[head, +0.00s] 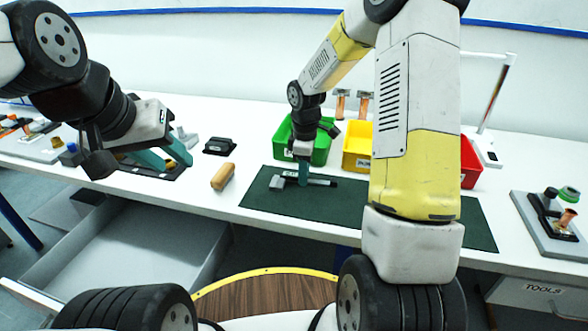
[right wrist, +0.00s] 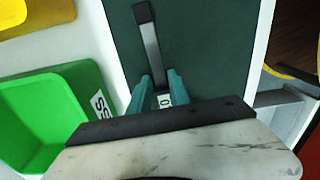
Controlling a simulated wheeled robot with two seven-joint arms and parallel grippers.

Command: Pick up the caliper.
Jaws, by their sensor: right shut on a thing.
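The caliper (head: 322,182) is a slim grey tool with a dark end, at the left part of the dark green mat (head: 395,215). My right gripper (head: 303,181) points down and is shut on it. In the right wrist view the caliper's bar and black end (right wrist: 150,40) stick out beyond the teal fingers (right wrist: 157,92), with a small white display between them. I cannot tell whether the caliper touches the mat or is just above it. My left gripper (head: 166,158) is apart from it at the left, its teal fingers spread and empty.
Green (head: 318,151), yellow (head: 357,148) and red (head: 470,162) bins stand behind the mat. A tan cylindrical thing (head: 223,177) and a black object (head: 219,146) lie left of the mat. A grey board with parts (head: 555,237) is at the right.

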